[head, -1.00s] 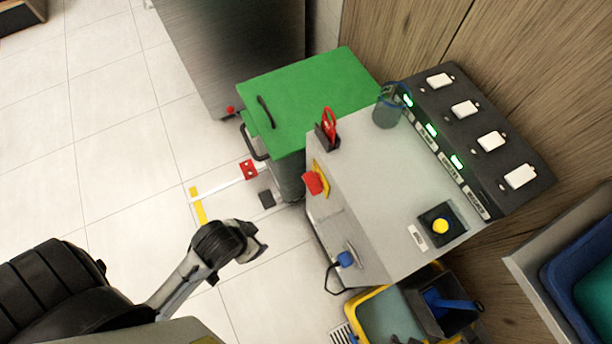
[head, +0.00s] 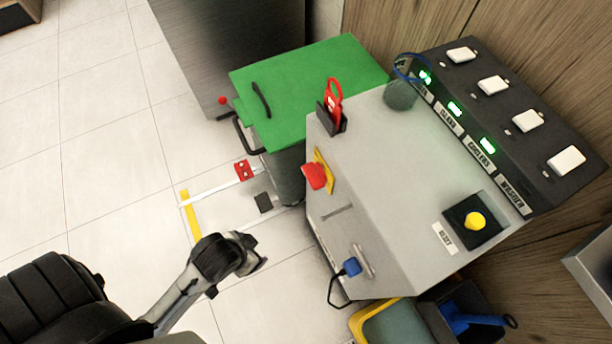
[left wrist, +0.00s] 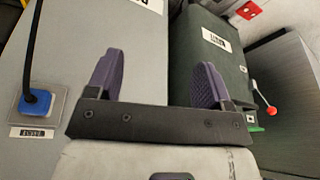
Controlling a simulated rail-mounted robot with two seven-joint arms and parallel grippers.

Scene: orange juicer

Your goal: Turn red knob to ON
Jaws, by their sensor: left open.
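The red knob (head: 314,176) sits on a yellow plate on the left side face of the grey control cabinet (head: 370,165). I cannot read its position. It is not visible in the left wrist view. My left gripper (head: 254,254) is open and empty, to the lower left of the knob and apart from it. In the left wrist view its two purple fingers (left wrist: 156,82) are spread wide, with the grey cabinet (left wrist: 85,50) on the left and the dark green bin (left wrist: 205,65) on the right. My right gripper is not in view.
The green-lidded bin (head: 300,85) stands beside the cabinet. A red tag (head: 334,100), a glass (head: 400,94) and a yellow button (head: 475,221) are on the cabinet top. A blue plug (head: 351,266) with a cable is low on its side. Tiled floor (head: 110,150) is clear at left.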

